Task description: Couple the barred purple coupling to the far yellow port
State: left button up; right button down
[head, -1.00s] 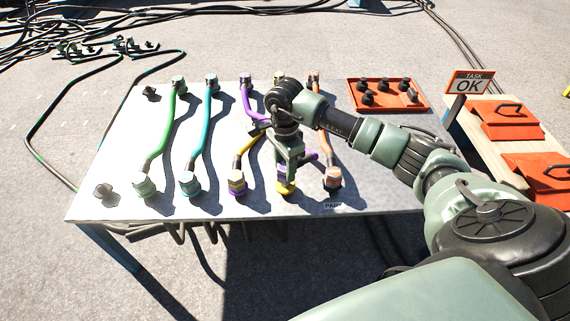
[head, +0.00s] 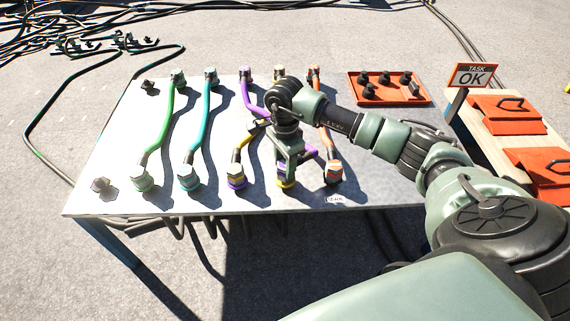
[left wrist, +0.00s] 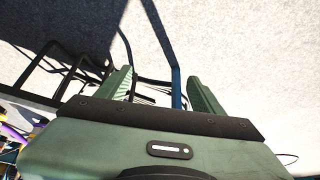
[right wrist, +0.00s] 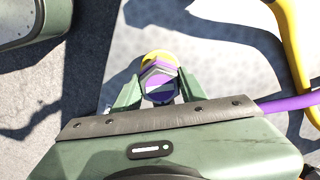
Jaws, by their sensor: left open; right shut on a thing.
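My right gripper (head: 288,168) is shut on the purple coupling at the near edge of the table. In the right wrist view the purple coupling (right wrist: 158,86) sits between the fingers (right wrist: 155,98), with a yellow ring (right wrist: 160,56) directly behind it. In the head view yellow (head: 286,184) shows just under the fingers. Whether the coupling is fully seated is hidden. The purple hose (head: 249,96) runs from the far row to this gripper. Another yellow-topped fitting (right wrist: 279,72) is not clear there. My left gripper (left wrist: 158,88) is open and empty, away from the tabletop.
Green (head: 165,130), teal (head: 205,125) and orange (head: 326,140) hoses span the white table (head: 120,140). A yellow-and-purple coupling (head: 237,178) stands left of my right gripper. A red tray (head: 388,98) with dark fittings lies back right. A TASK OK sign (head: 470,76) stands beyond.

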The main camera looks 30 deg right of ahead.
pick_arm(q)
jog(key=shift+w+d+r+t, duration=0.1)
jog(key=shift+w+r+t, duration=0.05)
jog(key=shift+w+t, duration=0.2)
pick_arm(e)
jog(key=shift+f, duration=0.1)
pick_arm(q)
jog(key=shift+w+d+r, duration=0.15)
jog(key=shift+w, duration=0.3)
jog(key=shift+w+d+r+t+b, duration=0.2)
jog(key=shift+w+r+t+b, duration=0.1)
jog(key=shift+w+t, duration=0.3)
pick_arm(e)
jog(key=shift+f, duration=0.25)
jog(key=c, duration=0.7)
grip_release()
pick_arm(q)
jog(key=shift+w+d+h, duration=0.1)
jog(key=shift+w+h, duration=0.15)
jog(key=shift+h, duration=0.05)
pick_arm(e)
jog(key=shift+f, duration=0.1)
